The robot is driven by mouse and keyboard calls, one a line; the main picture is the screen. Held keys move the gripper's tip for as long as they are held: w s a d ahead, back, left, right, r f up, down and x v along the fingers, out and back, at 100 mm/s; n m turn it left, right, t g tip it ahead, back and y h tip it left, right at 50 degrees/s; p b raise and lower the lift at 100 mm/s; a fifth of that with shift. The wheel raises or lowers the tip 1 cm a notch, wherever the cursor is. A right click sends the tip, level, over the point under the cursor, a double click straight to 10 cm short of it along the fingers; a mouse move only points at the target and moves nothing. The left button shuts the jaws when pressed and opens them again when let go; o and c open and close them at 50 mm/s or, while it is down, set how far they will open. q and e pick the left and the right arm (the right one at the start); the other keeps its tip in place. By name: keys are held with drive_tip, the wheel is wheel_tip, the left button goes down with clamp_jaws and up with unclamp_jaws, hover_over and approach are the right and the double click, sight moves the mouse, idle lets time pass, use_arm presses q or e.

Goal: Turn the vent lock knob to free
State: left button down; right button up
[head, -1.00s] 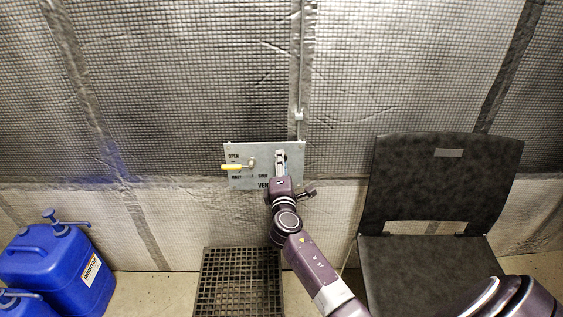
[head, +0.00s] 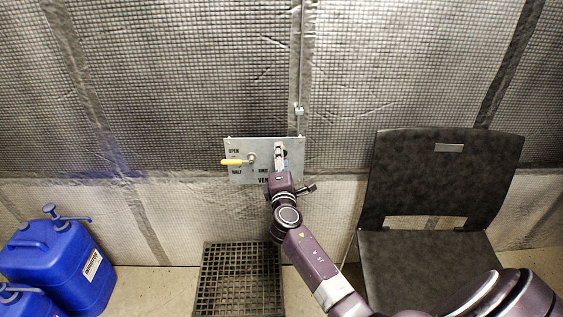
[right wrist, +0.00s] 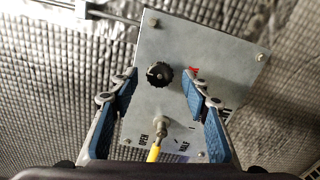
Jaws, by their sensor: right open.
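The vent panel (head: 238,176) is a grey metal plate on the quilted wall, with OPEN and HALF lettering at its left. The black round lock knob (right wrist: 159,75) has a pale pointer mark and sits on the panel in the right wrist view. A red mark (right wrist: 193,71) lies to the right of it. A yellow-handled lever (head: 232,162) points left on the panel. My right gripper (head: 280,149) is at the panel's right half. In the wrist view its blue-padded fingers (right wrist: 159,84) are open, one on each side of the knob, with visible gaps. My left gripper is not in view.
A dark chair (head: 440,175) stands to the right of my right arm. A black floor grate (head: 238,280) lies below the panel. Blue jugs (head: 55,262) stand at the lower left. A thin rod (head: 301,80) runs up the wall above the panel.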

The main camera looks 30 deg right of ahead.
drive_tip(key=v, duration=1.2)
drive_tip(key=shift+f, duration=0.1)
